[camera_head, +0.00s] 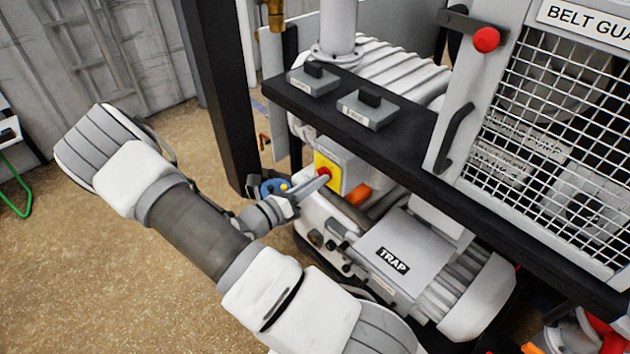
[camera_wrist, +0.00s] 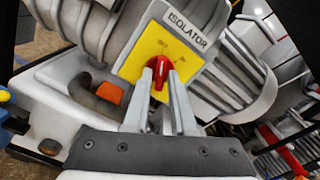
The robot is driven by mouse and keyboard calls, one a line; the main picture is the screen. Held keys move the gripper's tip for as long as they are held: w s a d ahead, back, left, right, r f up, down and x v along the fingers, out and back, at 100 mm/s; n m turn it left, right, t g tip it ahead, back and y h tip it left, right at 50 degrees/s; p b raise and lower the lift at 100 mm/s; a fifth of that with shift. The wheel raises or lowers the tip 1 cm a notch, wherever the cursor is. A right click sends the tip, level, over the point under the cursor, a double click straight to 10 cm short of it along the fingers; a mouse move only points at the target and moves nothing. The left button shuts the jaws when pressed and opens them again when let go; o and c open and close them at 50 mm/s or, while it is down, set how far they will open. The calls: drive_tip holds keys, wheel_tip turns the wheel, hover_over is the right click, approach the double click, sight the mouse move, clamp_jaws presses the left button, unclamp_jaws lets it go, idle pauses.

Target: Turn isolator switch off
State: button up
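The isolator switch is a grey box with a yellow plate (camera_wrist: 143,54) and a red rotary knob (camera_wrist: 161,68), below a label reading ISOLATOR (camera_wrist: 187,28). In the head view, its yellow plate (camera_head: 321,160) faces my gripper, with the red knob (camera_head: 325,172) at the fingertips. My gripper (camera_wrist: 162,78) is at the knob, one finger on each side of its grip. The fingers stand apart, and a narrow gap seems to show beside the grip. Contact cannot be made out. The knob's lower part is partly hidden between the fingers.
A grey box marked TRAP (camera_head: 394,262) sits below and right of the switch. A dark shelf (camera_head: 400,140) with two small grey switch boxes runs above it. An orange part (camera_head: 360,192) is close beside the switch. A mesh belt guard (camera_head: 550,140) stands at right. Open floor lies left.

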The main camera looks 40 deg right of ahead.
drive_tip(key=shift+o, duration=1.1)
drive_tip(key=shift+a, duration=0.1)
drive_tip(key=s+a, duration=0.1)
drive_tip(key=a, duration=1.6)
drive_tip(key=shift+s, duration=0.2)
drive_tip(key=shift+r, duration=0.1)
